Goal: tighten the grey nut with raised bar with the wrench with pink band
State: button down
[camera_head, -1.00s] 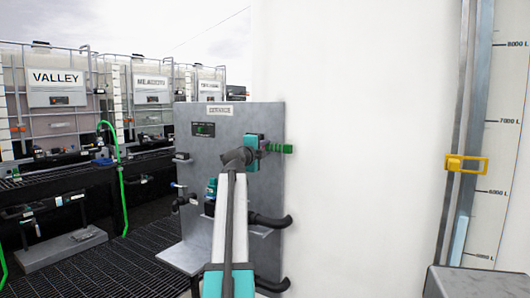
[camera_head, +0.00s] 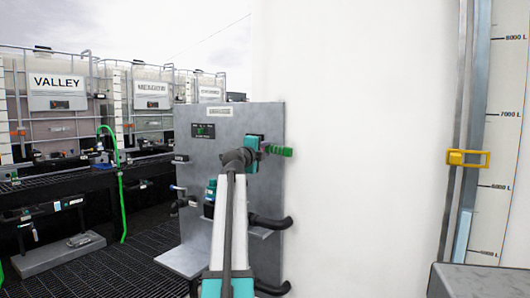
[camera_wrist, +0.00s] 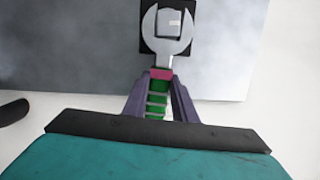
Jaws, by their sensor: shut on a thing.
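In the wrist view, my gripper (camera_wrist: 160,86) is shut on the green ribbed handle of the wrench with pink band (camera_wrist: 162,74). The wrench's grey open jaw points up, away from my gripper. Its mouth lies around the small grey nut with raised bar (camera_wrist: 174,20), in front of a black square plate. I cannot tell how deeply the nut is seated. In the head view, my teal gripper body (camera_head: 255,143) is at the upper right of the grey panel. The fingers, nut and wrench jaw cannot be made out there.
The grey panel (camera_head: 232,122) carries a small display, valves and black pipe elbows (camera_head: 270,221) below my arm. A green ribbed piece (camera_head: 278,150) sticks out right of my gripper. A large white tank (camera_head: 360,150) stands close on the right. Caged tanks line the left.

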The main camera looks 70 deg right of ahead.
jog(key=w+a+b, duration=0.1)
jog(key=a+b, duration=0.2)
jog(key=a, duration=0.3)
jog(key=shift+w+a+b, duration=0.3)
jog(key=shift+w+b, duration=0.05)
jog(key=shift+w, duration=0.05)
dwell(0.8)
jog(key=shift+w, duration=0.15)
dwell(0.4)
